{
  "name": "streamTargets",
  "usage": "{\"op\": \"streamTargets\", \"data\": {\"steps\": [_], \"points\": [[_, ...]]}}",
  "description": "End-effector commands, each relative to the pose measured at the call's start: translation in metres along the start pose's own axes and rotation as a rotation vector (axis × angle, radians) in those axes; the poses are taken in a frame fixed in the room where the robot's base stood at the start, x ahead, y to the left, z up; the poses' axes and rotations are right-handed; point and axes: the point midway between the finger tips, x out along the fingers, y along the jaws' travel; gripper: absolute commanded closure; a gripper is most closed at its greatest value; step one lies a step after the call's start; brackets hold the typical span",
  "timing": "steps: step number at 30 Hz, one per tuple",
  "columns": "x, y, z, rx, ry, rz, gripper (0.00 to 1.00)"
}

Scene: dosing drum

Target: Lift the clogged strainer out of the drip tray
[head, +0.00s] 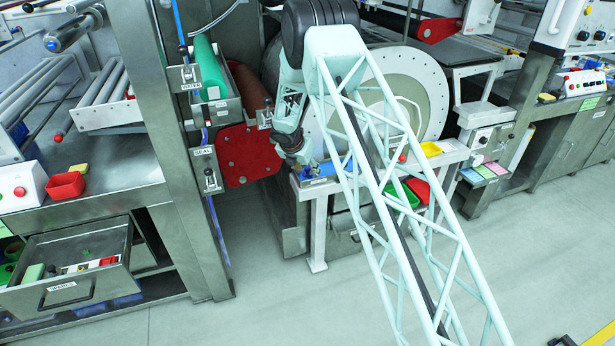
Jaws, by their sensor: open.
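My gripper (306,167) is small in the head view, pointing down at the left end of a pale bench (319,198) in front of the large round drum flange (428,82). It is open. A blue item (322,171) lies on the bench close to the fingertips; I cannot tell whether they touch. I cannot make out the strainer or say for certain which part is the drip tray. My lattice arm link hides much of the bench and drum.
Green (409,197) and red (420,189) bins sit by the bench, and a yellow tray (431,149) lies on its right end. A steel post (180,190) and red plate (247,155) stand left of the gripper. An open drawer (68,262) juts out at lower left. The floor in front is clear.

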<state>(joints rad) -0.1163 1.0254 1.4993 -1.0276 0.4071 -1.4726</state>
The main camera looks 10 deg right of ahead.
Motion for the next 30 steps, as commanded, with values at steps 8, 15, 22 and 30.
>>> {"op": "streamTargets", "data": {"steps": [8,15,22,30], "points": [[0.0013,0.0000,0.0001,0.000,0.000,0.000,0.59],[0.0013,0.0000,0.0000,0.000,0.000,0.000,0.59],[0.0012,0.0000,0.0000,0.000,0.000,0.000,0.74],[0.0011,0.0001,0.0001,0.000,0.000,0.000,0.85]]}}
